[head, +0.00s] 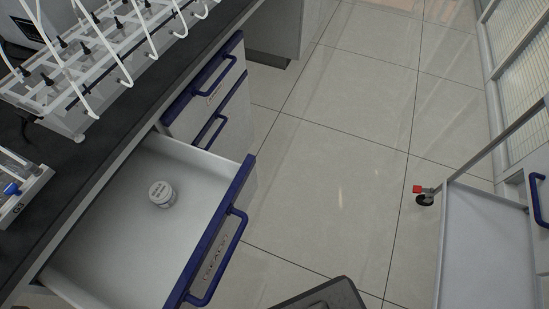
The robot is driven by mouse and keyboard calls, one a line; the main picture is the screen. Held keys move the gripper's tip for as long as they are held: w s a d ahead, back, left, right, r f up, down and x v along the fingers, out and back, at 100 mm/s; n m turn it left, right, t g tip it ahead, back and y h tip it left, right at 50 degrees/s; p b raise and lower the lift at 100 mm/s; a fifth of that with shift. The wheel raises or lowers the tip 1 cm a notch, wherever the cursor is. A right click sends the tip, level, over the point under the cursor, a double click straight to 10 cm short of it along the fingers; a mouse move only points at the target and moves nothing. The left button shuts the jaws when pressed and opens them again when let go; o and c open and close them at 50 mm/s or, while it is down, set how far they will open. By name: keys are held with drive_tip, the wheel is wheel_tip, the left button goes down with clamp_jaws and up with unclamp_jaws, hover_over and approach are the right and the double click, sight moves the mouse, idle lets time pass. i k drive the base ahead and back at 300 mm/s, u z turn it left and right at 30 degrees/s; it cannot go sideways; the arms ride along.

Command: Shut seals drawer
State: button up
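A drawer (100,220) under the dark bench top stands pulled well out at the lower left. Its inside is white and its front has a blue top edge. A blue bar handle (236,262) is on its front, with a label plate (214,260) that I cannot read clearly, so I cannot confirm it is the seals drawer. A small white lidded jar (161,194) stands upright inside it. My gripper is not in view.
Other drawers with blue handles (215,82) beyond it look shut. The bench top (70,160) carries a white rack (85,60) with tubes. The tiled floor (330,180) is clear in the middle. A wheeled cart (485,240) stands at the right.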

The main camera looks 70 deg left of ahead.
sight(128, 252)
drive_tip(key=k, duration=0.5)
drive_tip(key=u, duration=2)
drive_tip(key=k, duration=0.75)
drive_tip(key=z, duration=0.95)
